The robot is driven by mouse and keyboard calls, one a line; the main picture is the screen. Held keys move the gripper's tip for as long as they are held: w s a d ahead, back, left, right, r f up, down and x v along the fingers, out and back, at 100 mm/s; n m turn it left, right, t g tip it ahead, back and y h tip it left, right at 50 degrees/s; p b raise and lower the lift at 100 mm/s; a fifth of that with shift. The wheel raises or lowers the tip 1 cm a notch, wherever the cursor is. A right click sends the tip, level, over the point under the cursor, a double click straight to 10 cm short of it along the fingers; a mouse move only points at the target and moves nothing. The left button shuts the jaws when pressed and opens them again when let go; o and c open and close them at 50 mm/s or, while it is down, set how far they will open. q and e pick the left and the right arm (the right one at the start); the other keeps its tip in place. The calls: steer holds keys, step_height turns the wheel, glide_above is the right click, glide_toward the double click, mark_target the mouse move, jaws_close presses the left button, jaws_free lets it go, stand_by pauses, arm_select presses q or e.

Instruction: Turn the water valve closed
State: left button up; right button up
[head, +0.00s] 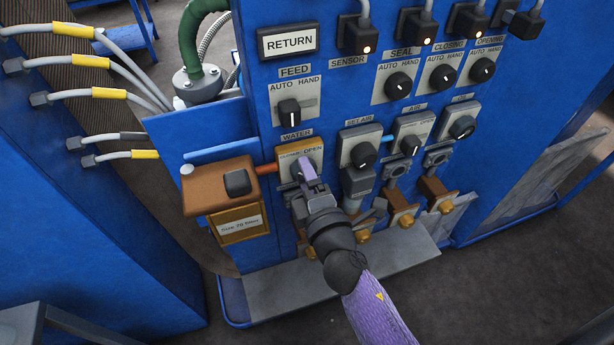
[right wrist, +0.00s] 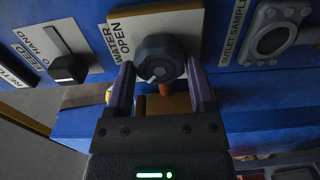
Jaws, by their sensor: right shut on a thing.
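The water valve is a dark round knob (right wrist: 160,58) on a pale plate under the WATER label. In the head view its plate (head: 316,147) is tan with small lettering, OPEN on the right, and my right gripper (head: 305,171) covers most of the knob. In the right wrist view my right gripper (right wrist: 160,70) has its two purple fingers on either side of the knob, shut on it. The knob's white mark points to the lower left in that view; OPEN stands left of the knob. My left gripper is not in view.
A brown box (head: 212,188) juts out just left of the valve. The FEED switch (head: 289,112) sits above it. More knobs, such as the SET AIR one (head: 363,155), stand close on the right. Brass fittings (head: 402,218) and a grey ledge (head: 290,291) lie below.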

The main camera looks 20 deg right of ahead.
steer(key=o, duration=1.2)
steer(key=s+b, duration=0.2)
steer(key=s, duration=0.8)
steer(key=shift+d, duration=0.15)
